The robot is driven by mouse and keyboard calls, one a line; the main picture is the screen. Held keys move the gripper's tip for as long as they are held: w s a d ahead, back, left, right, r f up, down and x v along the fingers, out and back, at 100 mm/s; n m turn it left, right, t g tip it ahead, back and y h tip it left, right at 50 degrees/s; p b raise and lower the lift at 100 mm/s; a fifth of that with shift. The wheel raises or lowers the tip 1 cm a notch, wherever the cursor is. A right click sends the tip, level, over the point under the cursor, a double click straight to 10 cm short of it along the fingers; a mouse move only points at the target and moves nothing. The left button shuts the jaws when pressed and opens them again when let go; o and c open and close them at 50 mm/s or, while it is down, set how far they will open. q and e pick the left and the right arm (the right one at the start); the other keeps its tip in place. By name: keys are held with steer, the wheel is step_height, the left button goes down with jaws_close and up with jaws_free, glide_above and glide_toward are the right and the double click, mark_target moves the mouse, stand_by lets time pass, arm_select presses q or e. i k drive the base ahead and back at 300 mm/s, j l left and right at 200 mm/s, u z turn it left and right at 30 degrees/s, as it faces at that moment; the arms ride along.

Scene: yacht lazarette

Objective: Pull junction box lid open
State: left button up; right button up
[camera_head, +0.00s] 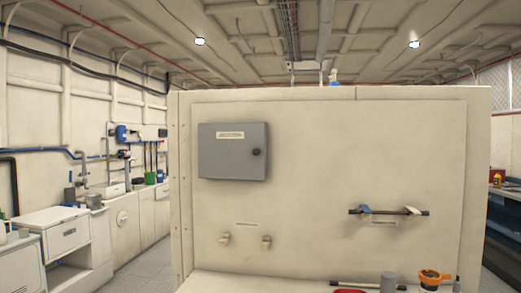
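The junction box (205,168) is a grey box mounted on the upper left of a cream panel in the head view. Its lid (225,160) looks closed and flat against the box. A white label sits near the lid's top, and a dark round knob (256,152) is at its right side. Neither of my grippers shows in this view, so nothing of mine is seen near the box.
The cream panel (320,190) fills the middle. A dark bar (388,212) is mounted on it at right. A grey cylinder (388,282) and an orange cup-like item (431,277) stand at the bottom right. Floor (137,262) is clear at left.

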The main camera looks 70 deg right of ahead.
mark_target(231, 151)
steer(key=z, duration=1.55)
